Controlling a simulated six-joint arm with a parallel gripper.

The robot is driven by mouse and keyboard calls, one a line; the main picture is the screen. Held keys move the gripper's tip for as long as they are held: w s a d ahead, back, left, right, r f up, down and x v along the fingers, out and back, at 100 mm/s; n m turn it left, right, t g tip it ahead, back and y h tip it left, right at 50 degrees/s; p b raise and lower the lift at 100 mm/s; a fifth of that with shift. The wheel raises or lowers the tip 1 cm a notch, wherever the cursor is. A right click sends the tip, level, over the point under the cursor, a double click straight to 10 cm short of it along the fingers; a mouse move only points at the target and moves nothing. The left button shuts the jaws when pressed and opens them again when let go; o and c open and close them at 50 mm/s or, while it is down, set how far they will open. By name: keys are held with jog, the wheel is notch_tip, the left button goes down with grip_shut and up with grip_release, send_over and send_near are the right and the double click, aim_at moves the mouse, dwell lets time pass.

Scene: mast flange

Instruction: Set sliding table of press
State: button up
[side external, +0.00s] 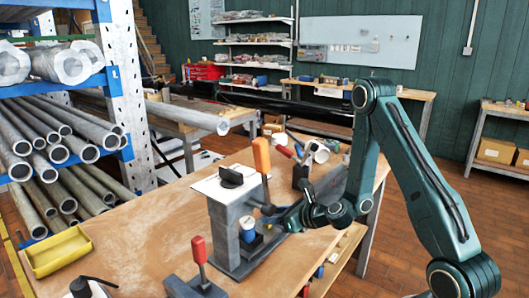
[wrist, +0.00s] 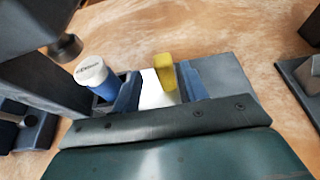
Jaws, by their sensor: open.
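A grey press (side external: 228,235) stands on the wooden bench in the side external view, with an orange-handled lever (side external: 261,157). My gripper (side external: 270,216) is at the right side of the press. In the wrist view my gripper's two blue fingers (wrist: 157,90) are open, with an upright yellow piece (wrist: 164,73) between them, nearer the right finger. A bright flat plate (wrist: 152,92) lies below and beside the yellow piece. I cannot tell whether this is the sliding table.
A red-handled tool on a dark base (side external: 200,270) stands at the bench's front. A yellow tray (side external: 58,252) lies at the bench's left end. Another dark tool (side external: 300,175) with a red handle is behind my gripper. The bench's left-middle is clear (side external: 145,225).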

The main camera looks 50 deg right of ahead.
jog(key=shift+v, duration=1.1)
jog(key=shift+a+r, duration=0.1)
jog(key=n, duration=0.1)
jog(key=a+r+n+y, duration=0.1)
jog(key=n, duration=0.1)
jog(key=shift+a+r, duration=0.1)
jog(key=s+a+r+n+g, duration=0.4)
jog(key=s+r+n, duration=0.5)
jog(key=n, duration=0.7)
jog(key=s+a+r+n+g+h, duration=0.1)
jog(key=s+a+r+n+g, duration=0.3)
jog(key=s+r+n, duration=0.5)
jog(key=s+a+n, duration=0.1)
jog(key=s+n, duration=0.6)
jog(key=n, duration=0.1)
jog(key=shift+r, duration=0.2)
